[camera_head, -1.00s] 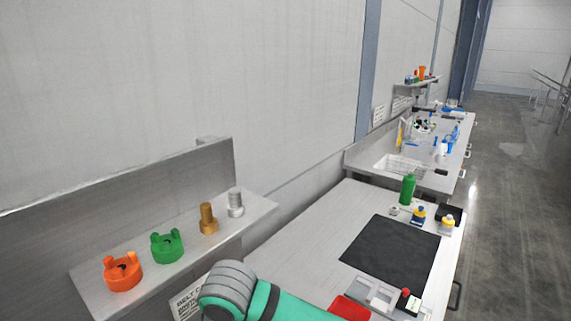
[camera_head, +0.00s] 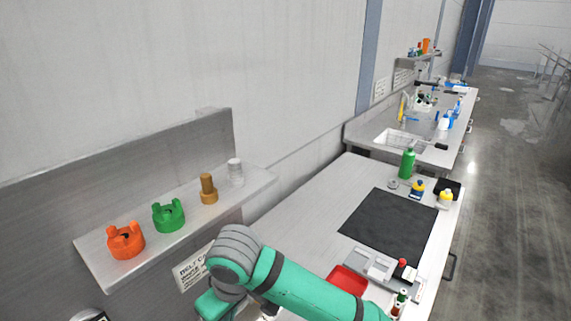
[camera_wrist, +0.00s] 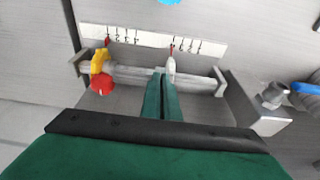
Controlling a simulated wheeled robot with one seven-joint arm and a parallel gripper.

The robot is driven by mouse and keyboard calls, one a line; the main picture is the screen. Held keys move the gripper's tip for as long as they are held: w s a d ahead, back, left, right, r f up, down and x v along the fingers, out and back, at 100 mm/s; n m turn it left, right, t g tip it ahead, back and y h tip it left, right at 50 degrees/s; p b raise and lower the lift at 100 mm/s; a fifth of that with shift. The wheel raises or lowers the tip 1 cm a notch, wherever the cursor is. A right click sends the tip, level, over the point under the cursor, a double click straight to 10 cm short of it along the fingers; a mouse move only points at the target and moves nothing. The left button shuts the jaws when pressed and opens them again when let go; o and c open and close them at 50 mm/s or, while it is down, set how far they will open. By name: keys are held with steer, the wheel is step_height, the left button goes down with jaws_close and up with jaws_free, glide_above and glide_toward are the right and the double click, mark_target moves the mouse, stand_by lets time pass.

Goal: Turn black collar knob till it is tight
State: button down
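In the wrist view, a pale collar (camera_wrist: 171,67) sits on a horizontal metal rail (camera_wrist: 130,76). No black knob can be made out there; the spot just below the collar is hidden by my fingers. My gripper (camera_wrist: 163,82) points at the rail with its two green fingers close together, only a thin gap between them. Its tips are at or just in front of the pale collar; I cannot tell if they touch it. A yellow collar (camera_wrist: 100,61) with a red knob (camera_wrist: 103,84) sits further left on the same rail. My gripper is out of the head view.
A white scale strip (camera_wrist: 140,40) with red pointers runs behind the rail. A metal fitting with a blue handle (camera_wrist: 305,88) is at right. In the head view, an orange part (camera_head: 126,241) and a green part (camera_head: 168,215) stand on a shelf (camera_head: 105,270). A black mat (camera_head: 390,222) lies clear.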

steer(key=shift+w+d, duration=0.1)
steer(key=shift+w, duration=0.2)
step_height(320, 180, up, 6)
steer(key=shift+s+d, duration=0.2)
steer(key=shift+d, duration=0.2)
stand_by(0.5)
